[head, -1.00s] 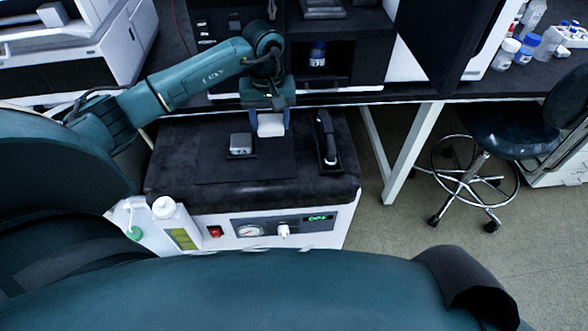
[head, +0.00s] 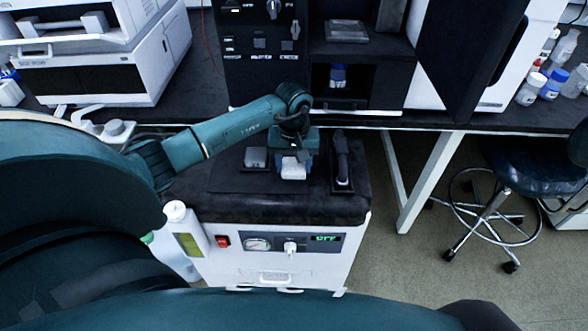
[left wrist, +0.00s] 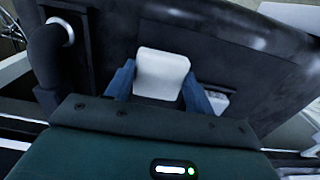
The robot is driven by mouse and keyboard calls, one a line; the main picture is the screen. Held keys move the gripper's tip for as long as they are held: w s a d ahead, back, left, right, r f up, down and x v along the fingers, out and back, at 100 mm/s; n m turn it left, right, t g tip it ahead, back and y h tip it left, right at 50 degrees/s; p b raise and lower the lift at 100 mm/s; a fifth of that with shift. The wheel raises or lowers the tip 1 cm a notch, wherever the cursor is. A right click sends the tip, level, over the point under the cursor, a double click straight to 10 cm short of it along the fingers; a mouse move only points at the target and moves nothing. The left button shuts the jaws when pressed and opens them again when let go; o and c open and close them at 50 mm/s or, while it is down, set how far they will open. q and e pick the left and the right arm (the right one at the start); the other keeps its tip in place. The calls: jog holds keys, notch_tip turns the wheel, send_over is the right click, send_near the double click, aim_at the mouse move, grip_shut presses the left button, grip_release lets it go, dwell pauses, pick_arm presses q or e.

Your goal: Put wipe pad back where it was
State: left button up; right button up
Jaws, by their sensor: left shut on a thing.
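The white wipe pad (head: 293,169) is a small block with rounded corners. My left gripper (head: 294,164) is shut on it, over the dark top of the white cabinet. In the left wrist view the pad (left wrist: 161,73) sits between the two blue fingers of my left gripper (left wrist: 160,82). I cannot tell whether the pad touches the surface below. A small grey metal box (head: 256,157) stands just left of the pad on a thin dark mat (head: 230,181). My right gripper is not in view.
A black handled tool (head: 342,160) stands in a holder to the right of the pad. A white bottle (head: 184,232) is at the cabinet's left front corner. The bench and a dark instrument (head: 262,65) rise behind. The mat's front part is clear.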

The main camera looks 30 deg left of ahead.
pick_arm(q)
jog(key=shift+f, duration=1.25)
jog(key=shift+f, duration=0.2)
jog(key=o, duration=0.9)
jog(key=shift+r, duration=0.1)
jog(key=shift+o, duration=0.2)
